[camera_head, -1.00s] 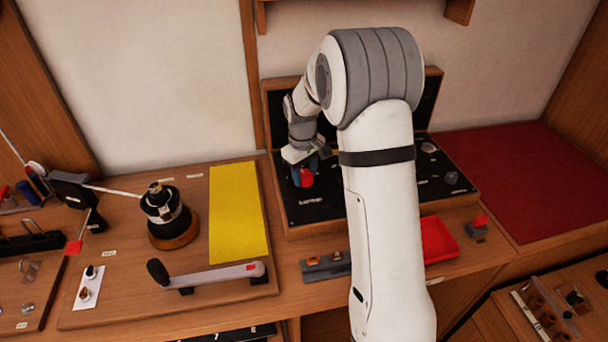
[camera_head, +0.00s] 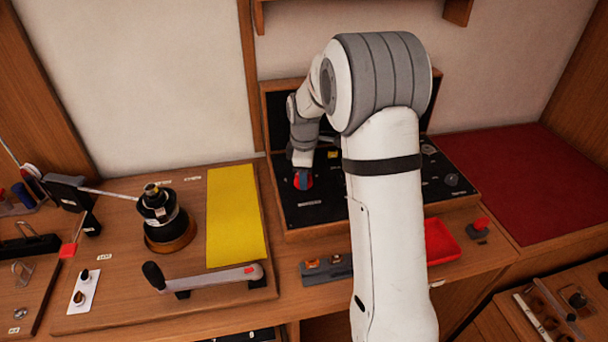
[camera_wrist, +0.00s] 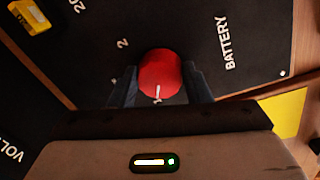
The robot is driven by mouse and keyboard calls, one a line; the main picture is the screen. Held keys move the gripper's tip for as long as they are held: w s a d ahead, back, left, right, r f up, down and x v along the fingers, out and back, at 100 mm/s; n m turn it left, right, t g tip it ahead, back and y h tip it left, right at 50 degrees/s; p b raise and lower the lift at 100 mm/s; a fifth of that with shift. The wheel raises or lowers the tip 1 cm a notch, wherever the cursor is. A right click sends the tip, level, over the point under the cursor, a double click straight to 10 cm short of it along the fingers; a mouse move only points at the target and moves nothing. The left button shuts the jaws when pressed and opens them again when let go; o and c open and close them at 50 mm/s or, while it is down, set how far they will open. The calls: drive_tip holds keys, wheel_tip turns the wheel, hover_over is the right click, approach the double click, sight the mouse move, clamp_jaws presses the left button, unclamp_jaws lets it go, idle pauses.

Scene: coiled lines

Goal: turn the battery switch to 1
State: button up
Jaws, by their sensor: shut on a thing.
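The battery switch is a red round knob (camera_wrist: 160,73) on a black panel, with the word BATTERY beside it in the wrist view. A white pointer mark on the knob points down in that view, towards my gripper's body. In the head view the red knob (camera_head: 303,181) shows under my gripper, whose fingers are partly hidden there.
The black panel (camera_head: 318,213) sits in an open wooden case; my arm hides its middle. A yellow part (camera_wrist: 29,15) is at the wrist view's upper left. A yellow sheet (camera_head: 236,215), a lever (camera_head: 210,278) and a red tray (camera_head: 440,241) lie around the case.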

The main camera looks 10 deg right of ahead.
idle(0.5)
drive_tip(key=o, duration=1)
drive_tip(key=r, duration=0.7)
drive_tip(key=shift+s+a+r+b, duration=0.1)
drive_tip(key=shift+s+r+b, duration=0.1)
drive_tip(key=shift+r+b, duration=0.15)
drive_tip(key=s+r+m, duration=0.1)
drive_tip(key=s+m, duration=0.3)
drive_tip(key=s, duration=0.5)
drive_tip(key=s+r+m+t, duration=0.1)
drive_tip(key=s+m, duration=0.4)
drive_tip(key=s, duration=0.5)
drive_tip(key=s+r+m+t, duration=0.1)
drive_tip(key=s+m, duration=0.3)
drive_tip(key=s, duration=0.5)
drive_tip(key=shift+s+a+r+m, duration=0.1)
drive_tip(key=shift+s+a+m, duration=0.05)
drive_tip(key=shift+s+m, duration=0.25)
drive_tip(key=shift+s+f, duration=0.2)
drive_tip(key=shift+s, duration=0.05)
drive_tip(key=shift+c, duration=0.3)
